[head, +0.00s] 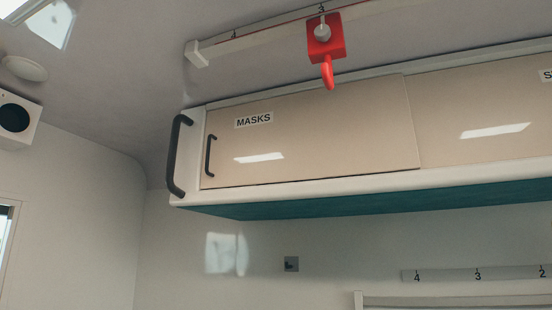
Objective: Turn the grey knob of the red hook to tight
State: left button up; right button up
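The red hook (326,45) hangs from a pale ceiling rail (265,36) at the top of the head view, just right of the middle. Its curved tip points down in front of the cabinet's upper edge. The grey knob (323,31) is on the upper part of the hook's red body, close below the rail mark 3. I cannot tell from its look whether the knob is tight or loose. Neither of my grippers shows in the head view.
A wall cabinet with a sliding door (310,140) labelled MASKS is below the hook. A dark grab handle (178,155) stands out at its left end. A white speaker-like box (14,118) is at the left wall. A numbered strip (450,275) is lower right.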

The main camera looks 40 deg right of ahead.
aim_at(322, 32)
jog(key=u, duration=0.8)
jog(key=k, duration=1.4)
jog(key=z, duration=1.25)
